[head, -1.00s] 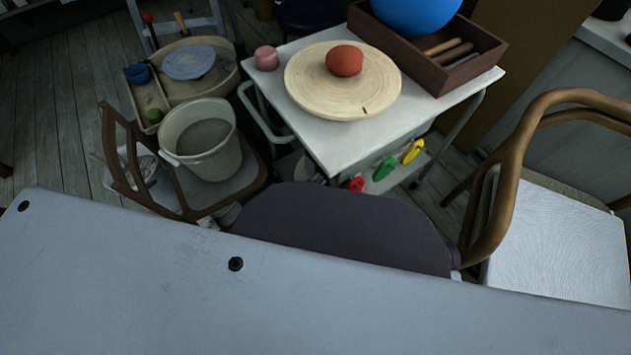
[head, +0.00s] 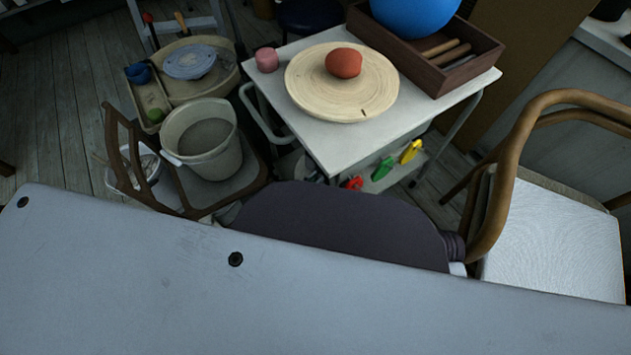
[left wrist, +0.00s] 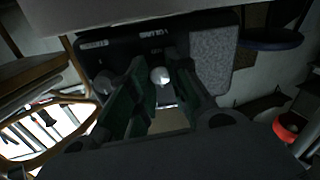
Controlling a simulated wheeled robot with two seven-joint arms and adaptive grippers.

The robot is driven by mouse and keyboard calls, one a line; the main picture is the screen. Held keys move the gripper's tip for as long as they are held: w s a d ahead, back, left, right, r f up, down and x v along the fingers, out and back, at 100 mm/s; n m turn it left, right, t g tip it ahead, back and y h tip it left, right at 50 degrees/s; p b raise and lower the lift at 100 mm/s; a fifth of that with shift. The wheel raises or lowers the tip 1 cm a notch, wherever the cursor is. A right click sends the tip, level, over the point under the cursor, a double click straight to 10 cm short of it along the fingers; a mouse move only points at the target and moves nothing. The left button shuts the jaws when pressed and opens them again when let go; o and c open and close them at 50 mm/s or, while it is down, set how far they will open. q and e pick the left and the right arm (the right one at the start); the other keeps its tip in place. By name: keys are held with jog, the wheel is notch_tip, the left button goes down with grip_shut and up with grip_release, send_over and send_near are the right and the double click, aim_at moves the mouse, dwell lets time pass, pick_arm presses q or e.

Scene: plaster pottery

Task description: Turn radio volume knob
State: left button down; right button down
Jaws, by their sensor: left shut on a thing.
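The radio (left wrist: 212,62) shows in the left wrist view as a dark front panel with small white lettering and a grey speckled area at right. A round silver knob (left wrist: 160,75) sits on the panel. My left gripper (left wrist: 158,88) has its green-padded fingers on either side of this knob and is shut on it. The pads hide part of the panel, and any turn of the knob cannot be told. The radio is not visible in the head view, and neither is my right gripper.
A white cart (head: 345,155) bears a round wooden disc (head: 375,93) with a reddish clay ball (head: 344,63). A bucket (head: 222,158) stands on a chair at left. A wooden armchair (head: 515,150) stands at right.

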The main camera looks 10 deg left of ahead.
pick_arm(q)
jog(key=shift+f, duration=0.1)
jog(key=c, duration=1.4)
grip_release()
jog(key=shift+o, duration=0.6)
jog(key=v, duration=1.2)
